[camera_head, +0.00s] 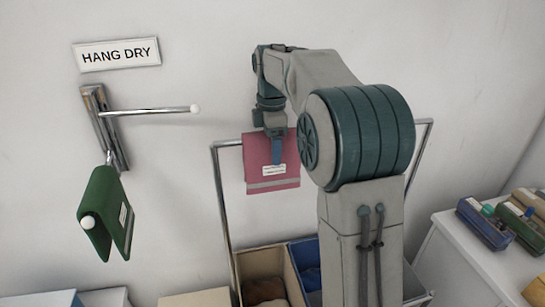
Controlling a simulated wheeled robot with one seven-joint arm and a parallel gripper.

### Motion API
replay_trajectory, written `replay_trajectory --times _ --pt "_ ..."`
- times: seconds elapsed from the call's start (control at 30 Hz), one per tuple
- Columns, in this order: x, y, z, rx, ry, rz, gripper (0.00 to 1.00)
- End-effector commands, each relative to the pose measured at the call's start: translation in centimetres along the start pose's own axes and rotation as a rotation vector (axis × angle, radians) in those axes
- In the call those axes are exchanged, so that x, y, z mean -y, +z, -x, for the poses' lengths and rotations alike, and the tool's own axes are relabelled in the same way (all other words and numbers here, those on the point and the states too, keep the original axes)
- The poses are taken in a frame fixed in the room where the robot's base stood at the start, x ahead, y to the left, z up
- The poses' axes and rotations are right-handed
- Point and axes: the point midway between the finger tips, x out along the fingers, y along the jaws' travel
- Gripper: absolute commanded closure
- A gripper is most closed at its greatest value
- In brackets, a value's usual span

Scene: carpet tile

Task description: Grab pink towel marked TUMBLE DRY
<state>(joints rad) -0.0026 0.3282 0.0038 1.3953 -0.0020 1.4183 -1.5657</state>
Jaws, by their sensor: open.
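A pink towel (258,165) hangs folded over a metal rail (228,144) in the middle of the head view. It has a grey stripe near its lower edge and a small white label (274,170), whose print is too small to read. My gripper (277,158) points down at the towel's upper part, in front of it in the picture. Its fingers overlap the towel just above the label. I cannot tell whether they touch it or straddle the cloth. The gripper is open. My arm hides the middle of the rail.
A green towel (103,205) hangs on a wall rack at left, below a HANG DRY sign (117,54). A tan bin (262,262) and a blue bin (297,249) stand below the pink towel. A white table (452,237) at right holds several small coloured items.

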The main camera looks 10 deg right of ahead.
Motion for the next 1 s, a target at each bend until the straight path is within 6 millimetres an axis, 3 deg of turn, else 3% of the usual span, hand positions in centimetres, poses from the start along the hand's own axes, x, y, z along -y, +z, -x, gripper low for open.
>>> replay_trajectory --times 0.07,0.1,0.27,0.3,0.73,1.0 --pt "0.0 0.0 0.0 0.000 0.000 0.000 0.25" --pt "0.0 0.0 0.0 0.000 0.000 0.000 0.31" --pt "0.0 0.0 0.0 0.000 0.000 0.000 0.76" --pt "0.0 0.0 0.0 0.000 0.000 0.000 0.81" --pt "-0.1 0.0 0.8 0.000 0.003 0.000 0.81" --pt "-0.1 0.0 4.3 0.000 0.005 -0.001 0.80"
